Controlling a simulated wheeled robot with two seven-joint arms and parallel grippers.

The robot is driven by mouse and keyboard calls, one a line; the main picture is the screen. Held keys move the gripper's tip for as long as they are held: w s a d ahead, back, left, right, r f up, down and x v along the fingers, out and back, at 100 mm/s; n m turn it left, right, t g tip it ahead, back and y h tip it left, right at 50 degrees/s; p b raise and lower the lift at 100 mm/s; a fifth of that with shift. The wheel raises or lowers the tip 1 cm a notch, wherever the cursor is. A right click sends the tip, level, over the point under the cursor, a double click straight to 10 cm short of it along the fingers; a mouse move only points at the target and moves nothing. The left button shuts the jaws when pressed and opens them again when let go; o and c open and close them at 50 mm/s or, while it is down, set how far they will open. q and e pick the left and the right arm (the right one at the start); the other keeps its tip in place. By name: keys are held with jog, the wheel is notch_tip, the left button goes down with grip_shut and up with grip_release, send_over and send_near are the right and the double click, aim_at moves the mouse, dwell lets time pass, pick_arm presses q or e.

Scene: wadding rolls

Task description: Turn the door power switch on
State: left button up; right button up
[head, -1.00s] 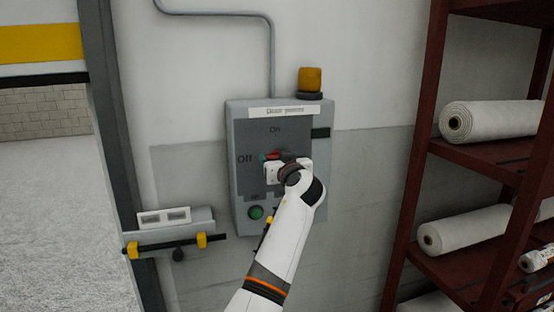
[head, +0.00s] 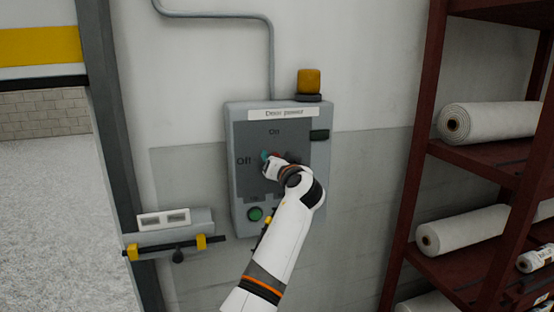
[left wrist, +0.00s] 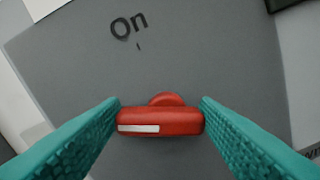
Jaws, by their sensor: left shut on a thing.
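The door power box (head: 240,180) is on the wall, with "On" at the top of its grey panel and "Off" at the left. Its red switch handle (left wrist: 160,121) lies between the teal fingers of my left gripper (left wrist: 161,108), which is shut on it. The handle's white-marked end points left in the left wrist view, where the "On" lettering (left wrist: 128,26) looks tilted. Against the panel, that end sits a little above level, on the Off side. In the head view my left gripper (head: 272,157) hides most of the handle. My right gripper is not in view.
A green button (head: 255,214) is low on the box, and an amber lamp (head: 310,81) stands on top. A wall bracket with a black bar (head: 168,246) is at lower left. A dark red shelf rack (head: 480,165) with white rolls stands at right.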

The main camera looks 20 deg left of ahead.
pick_arm(q)
jog(key=shift+w+d+m+p, duration=0.15)
jog(key=shift+m+p, duration=1.5)
jog(key=shift+m, duration=1.65)
jog(key=shift+w+d+m+p, duration=0.15)
jog(key=shift+m+p, duration=1.5)
jog(key=shift+m, duration=1.65)
jog(key=o, duration=1)
jog(key=shift+f, duration=0.1)
